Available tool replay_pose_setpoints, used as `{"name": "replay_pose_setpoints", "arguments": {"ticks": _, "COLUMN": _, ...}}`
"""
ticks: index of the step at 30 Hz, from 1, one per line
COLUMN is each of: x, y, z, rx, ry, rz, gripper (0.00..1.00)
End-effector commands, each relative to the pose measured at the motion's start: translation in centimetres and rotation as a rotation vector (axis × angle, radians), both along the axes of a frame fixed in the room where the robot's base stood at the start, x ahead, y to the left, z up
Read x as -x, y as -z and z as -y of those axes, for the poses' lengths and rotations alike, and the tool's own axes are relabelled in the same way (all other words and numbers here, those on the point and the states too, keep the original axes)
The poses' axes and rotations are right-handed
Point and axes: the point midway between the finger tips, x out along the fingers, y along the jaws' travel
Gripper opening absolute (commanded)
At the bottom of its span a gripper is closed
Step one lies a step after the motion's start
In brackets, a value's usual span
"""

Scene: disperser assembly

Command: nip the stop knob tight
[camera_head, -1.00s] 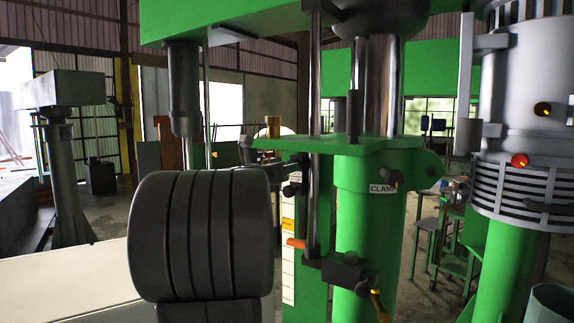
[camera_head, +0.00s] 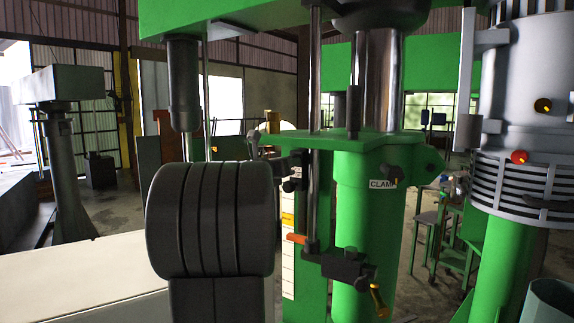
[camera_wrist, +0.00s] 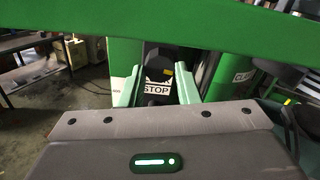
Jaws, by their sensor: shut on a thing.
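The stop (camera_head: 296,168) is a small black block with dark knobs beside the upright rod of the green machine in the head view. In the wrist view a white STOP label (camera_wrist: 156,88) shows on a black part between the two pale green fingers of my gripper (camera_wrist: 158,72). The fingers are shut on the dark stop knob (camera_wrist: 158,58), one on each side. Their exact contact is hard to make out. In the head view my dark ribbed arm covers most of the gripper.
A lower black clamp block (camera_head: 342,267) with a brass handle sits on the same rod. A CLAMP label (camera_head: 382,184) marks the green column. A grey motor housing (camera_head: 525,120) stands at right. A pale bench top (camera_head: 80,280) lies at lower left.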

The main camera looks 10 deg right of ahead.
Motion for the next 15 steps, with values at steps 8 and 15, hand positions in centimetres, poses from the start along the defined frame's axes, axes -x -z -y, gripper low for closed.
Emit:
{"name": "replay_pose_setpoints", "arguments": {"ticks": 8, "x": -0.03, "y": 0.29, "z": -0.08, "rx": -0.069, "ry": -0.001, "rz": 0.071, "gripper": 0.07}}
{"name": "replay_pose_setpoints", "arguments": {"ticks": 15, "x": -0.05, "y": 0.46, "z": -0.12, "rx": -0.202, "ry": -0.002, "rz": 0.206, "gripper": 0.07}}
